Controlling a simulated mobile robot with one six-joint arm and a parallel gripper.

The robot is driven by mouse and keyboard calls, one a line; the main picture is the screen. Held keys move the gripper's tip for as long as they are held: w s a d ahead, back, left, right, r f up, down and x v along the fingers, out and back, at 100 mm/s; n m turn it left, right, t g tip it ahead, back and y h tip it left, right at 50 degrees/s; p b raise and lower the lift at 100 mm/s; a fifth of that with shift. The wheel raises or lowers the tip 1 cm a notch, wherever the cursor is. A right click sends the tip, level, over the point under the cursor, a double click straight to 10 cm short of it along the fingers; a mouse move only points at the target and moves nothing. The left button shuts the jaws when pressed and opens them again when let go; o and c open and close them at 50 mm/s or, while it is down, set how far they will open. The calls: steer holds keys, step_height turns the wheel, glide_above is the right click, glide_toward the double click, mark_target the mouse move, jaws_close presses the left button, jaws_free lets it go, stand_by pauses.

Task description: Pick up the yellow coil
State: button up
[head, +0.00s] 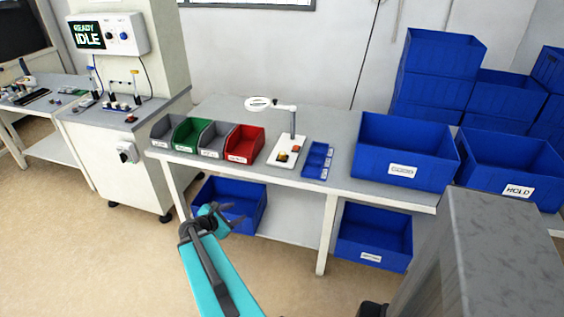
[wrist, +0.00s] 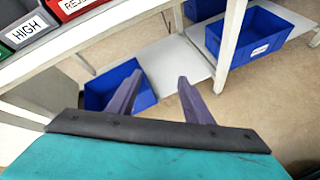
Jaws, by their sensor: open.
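A small yellow-orange piece (head: 295,149) lies on the white board (head: 288,163) under the magnifier lamp on the middle table; it may be the yellow coil, but it is too small to tell. A darker reddish-orange piece (head: 282,157) lies beside it. My gripper (head: 221,216) is open and empty, in front of the table and below its top, well apart from both pieces. In the wrist view my two purple-grey fingers (wrist: 160,75) stand wide apart with nothing between them. The pieces are not in the wrist view.
Grey, green and red bins (head: 241,147) stand left of the board, and a small blue divided tray (head: 317,160) right of it. The magnifier lamp (head: 292,123) rises behind the board. Large blue crates (head: 403,170) fill the right side. Blue crates (head: 375,240) also sit below.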

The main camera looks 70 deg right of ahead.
steer(key=s+d+r+n+h+b, duration=0.2)
steer(key=s+d+r+n+h, duration=0.2)
steer(key=s+d+r, duration=0.3)
steer(key=d+r+n, duration=0.1)
steer(key=d+r, duration=0.4)
steer(key=d, duration=0.1)
steer(key=shift+d+r+g, duration=0.2)
steer(key=shift+r+g, duration=0.1)
steer(key=p, duration=0.1)
glide_toward(282, 154)
steer(key=shift+x, duration=1.3)
steer(key=shift+f, duration=0.15)
steer(key=shift+d, duration=0.1)
steer(key=shift+p+x, duration=0.6)
steer(key=shift+x, duration=1.9)
